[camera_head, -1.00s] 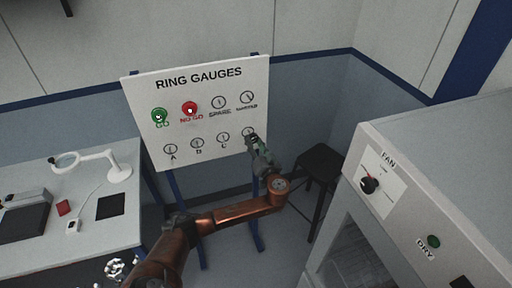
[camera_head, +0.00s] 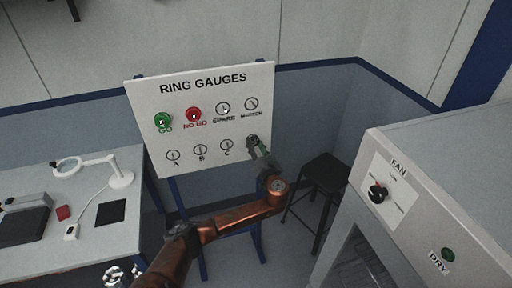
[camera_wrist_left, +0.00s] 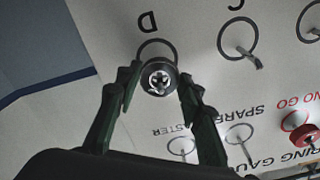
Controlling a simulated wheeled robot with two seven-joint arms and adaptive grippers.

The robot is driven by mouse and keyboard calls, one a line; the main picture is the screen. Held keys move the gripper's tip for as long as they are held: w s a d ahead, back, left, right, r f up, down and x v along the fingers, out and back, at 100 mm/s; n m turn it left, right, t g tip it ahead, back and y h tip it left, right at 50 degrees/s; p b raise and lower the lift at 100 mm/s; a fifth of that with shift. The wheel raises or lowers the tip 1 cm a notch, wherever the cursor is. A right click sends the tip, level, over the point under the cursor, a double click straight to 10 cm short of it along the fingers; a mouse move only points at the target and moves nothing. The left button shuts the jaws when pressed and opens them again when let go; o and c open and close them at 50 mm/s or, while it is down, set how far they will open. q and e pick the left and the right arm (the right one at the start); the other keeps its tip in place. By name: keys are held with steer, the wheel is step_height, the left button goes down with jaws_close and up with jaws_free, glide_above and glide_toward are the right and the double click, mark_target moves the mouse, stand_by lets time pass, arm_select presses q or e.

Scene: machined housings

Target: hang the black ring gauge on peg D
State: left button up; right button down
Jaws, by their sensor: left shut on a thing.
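My left gripper (camera_head: 253,142) is at the lower right of the white ring gauge board (camera_head: 200,87), over the spot of peg D. In the left wrist view its two fingers are shut on the black ring gauge (camera_wrist_left: 146,84), a small dark ring held between the tips. The ring is in front of the printed circle under the letter D (camera_wrist_left: 148,22). A bright metal cross-shaped end (camera_wrist_left: 159,82) shows in its middle. I cannot tell how far the ring is along peg D.
A green ring (camera_head: 162,121) hangs at GO and a red ring (camera_head: 193,115) at NO GO. Pegs A, B and C (camera_head: 226,145) are bare. A stool (camera_head: 322,172) stands right of the board, a grey cabinet (camera_head: 440,150) at the right, a workbench (camera_head: 125,225) at the left.

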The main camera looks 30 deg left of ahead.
stand_by(0.4)
arm_select(q)
steer(key=o, duration=1.3)
